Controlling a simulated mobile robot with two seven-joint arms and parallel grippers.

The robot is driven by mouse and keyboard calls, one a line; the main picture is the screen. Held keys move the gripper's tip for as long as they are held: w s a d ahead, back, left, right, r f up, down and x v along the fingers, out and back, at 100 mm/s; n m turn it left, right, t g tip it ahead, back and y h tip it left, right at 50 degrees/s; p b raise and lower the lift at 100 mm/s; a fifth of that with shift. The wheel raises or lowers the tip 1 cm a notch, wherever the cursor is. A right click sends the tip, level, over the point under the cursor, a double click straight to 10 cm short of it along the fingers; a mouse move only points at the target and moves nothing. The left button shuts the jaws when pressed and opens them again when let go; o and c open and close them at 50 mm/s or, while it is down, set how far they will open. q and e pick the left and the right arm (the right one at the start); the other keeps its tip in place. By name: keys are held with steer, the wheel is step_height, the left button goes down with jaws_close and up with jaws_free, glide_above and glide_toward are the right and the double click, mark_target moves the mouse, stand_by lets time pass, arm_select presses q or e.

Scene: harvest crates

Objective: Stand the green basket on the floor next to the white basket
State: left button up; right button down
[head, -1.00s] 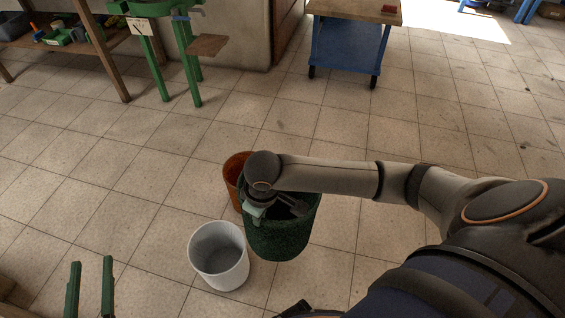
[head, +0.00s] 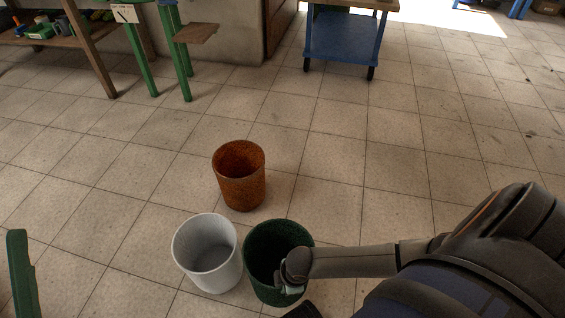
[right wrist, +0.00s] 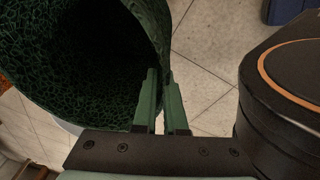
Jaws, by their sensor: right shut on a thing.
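The green basket (head: 262,285) stands upright close to the right of the white basket (head: 208,270) in the head view. Their rims look almost touching. I cannot tell whether the green basket's bottom rests on the floor. My right gripper (head: 282,280) is at its near right rim. In the right wrist view the gripper's green fingers (right wrist: 160,100) are shut on the wall of the green basket (right wrist: 150,30), whose dark inside fills the upper left.
An orange-brown basket (head: 240,188) stands on the tiles behind the white and green ones. A blue cart (head: 342,42) stands at the back, and a workbench (head: 60,40) and green stand (head: 178,55) at the back left. The tiled floor between is mostly clear.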

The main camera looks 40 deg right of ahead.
arm_select(q)
steer(key=shift+w+d+f+b, duration=0.1)
steer(key=shift+d+f+b, duration=0.05)
steer(key=shift+f+b, duration=0.9)
steer(key=shift+w+d+f+b, duration=0.1)
steer(key=shift+f+b, duration=0.5)
steer(key=shift+f, duration=0.75)
arm_select(e)
steer(key=shift+w+f, duration=0.1)
steer(key=shift+f, duration=3.25)
steer(key=shift+f, duration=0.15)
steer(key=c, duration=1)
jaws_free()
